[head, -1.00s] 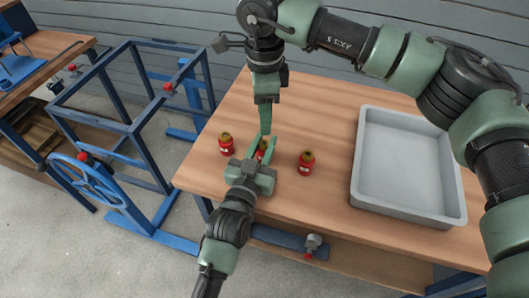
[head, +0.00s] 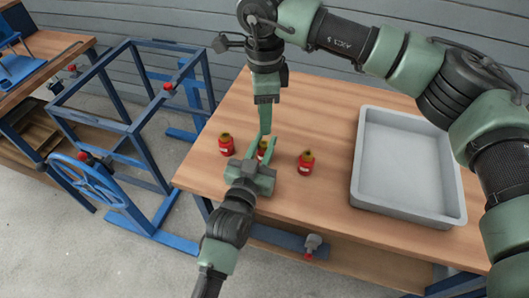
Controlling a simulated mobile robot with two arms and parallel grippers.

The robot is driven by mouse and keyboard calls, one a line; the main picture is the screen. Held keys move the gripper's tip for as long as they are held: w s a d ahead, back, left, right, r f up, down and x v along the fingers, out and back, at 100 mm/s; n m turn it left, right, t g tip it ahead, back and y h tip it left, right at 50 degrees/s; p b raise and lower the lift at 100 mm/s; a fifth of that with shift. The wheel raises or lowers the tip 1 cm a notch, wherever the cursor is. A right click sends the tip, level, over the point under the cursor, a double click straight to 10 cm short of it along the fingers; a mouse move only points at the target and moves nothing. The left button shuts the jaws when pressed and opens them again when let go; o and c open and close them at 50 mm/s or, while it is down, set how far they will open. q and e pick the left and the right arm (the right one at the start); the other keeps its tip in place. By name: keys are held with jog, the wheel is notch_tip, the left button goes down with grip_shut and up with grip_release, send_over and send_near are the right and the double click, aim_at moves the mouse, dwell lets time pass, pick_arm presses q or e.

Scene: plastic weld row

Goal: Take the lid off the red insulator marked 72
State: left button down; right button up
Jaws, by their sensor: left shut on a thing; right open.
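Three small red insulators with olive-brown lids stand on the wooden table. One is at the left (head: 226,147), one at the right (head: 305,165), and a middle insulator (head: 261,156) is mostly hidden by my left gripper. The number markings are too small to read. My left gripper (head: 263,147) reaches in from the front and is shut on the middle insulator, a finger on each side. My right gripper (head: 265,131) points straight down just above the middle insulator's lid. It is open, though its fingers show edge-on, and I cannot tell whether they touch the lid.
A large grey tray (head: 360,165) lies on the right of the table (head: 320,105). A blue metal frame with a handwheel (head: 88,179) stands on the floor to the left. A second bench (head: 55,46) is at the far left. The table behind the insulators is clear.

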pick_arm(q)
jog(key=shift+s+f, duration=0.1)
jog(key=shift+f, duration=0.5)
jog(key=c, duration=1.3)
grip_release()
jog(key=shift+o, duration=0.9)
jog(key=shift+r, duration=0.15)
